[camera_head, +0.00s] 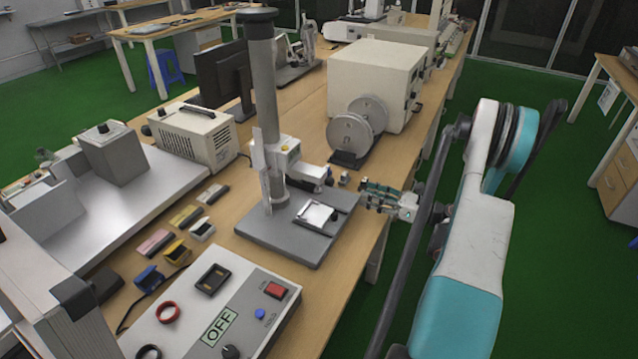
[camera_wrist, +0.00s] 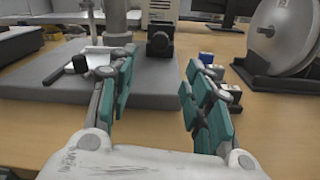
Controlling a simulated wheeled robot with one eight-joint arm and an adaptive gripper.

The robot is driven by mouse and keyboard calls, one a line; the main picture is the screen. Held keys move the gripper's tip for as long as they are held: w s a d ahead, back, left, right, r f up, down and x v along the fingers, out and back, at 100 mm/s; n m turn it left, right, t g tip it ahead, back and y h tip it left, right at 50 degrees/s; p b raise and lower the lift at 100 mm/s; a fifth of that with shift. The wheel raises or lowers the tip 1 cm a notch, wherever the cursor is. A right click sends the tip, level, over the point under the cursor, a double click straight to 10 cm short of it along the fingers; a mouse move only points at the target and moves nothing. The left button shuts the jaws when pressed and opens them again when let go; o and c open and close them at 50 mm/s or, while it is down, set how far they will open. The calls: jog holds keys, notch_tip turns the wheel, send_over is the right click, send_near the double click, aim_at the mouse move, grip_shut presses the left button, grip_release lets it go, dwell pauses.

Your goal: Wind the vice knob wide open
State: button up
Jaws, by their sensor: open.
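The small silver vice (camera_head: 317,214) lies on the grey base plate (camera_head: 284,243) of a column stand. In the wrist view, the pale vice (camera_wrist: 98,55) is at upper left, partly behind my left finger. A dark knob (camera_wrist: 80,64) shows at its near side, left of that finger. My gripper (camera_head: 372,190) is at the table's right edge, right of the base plate. In the wrist view, my gripper (camera_wrist: 160,68) has its teal fingers wide apart with nothing between them. The knob is outside the fingers, apart from them.
The stand's column (camera_head: 263,95) rises behind the vice. A stand with grey discs (camera_head: 356,130) and a white box (camera_head: 378,75) are farther back. Small blocks (camera_head: 202,230) lie left of the base plate.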

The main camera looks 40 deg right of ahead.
aim_at(333, 183)
jog(key=b+x, duration=0.1)
jog(key=x, duration=1.1)
jog(key=shift+f, duration=0.1)
jog(key=shift+b+x, duration=0.35)
jog(key=shift+x, duration=0.55)
jog(key=c, duration=1.1)
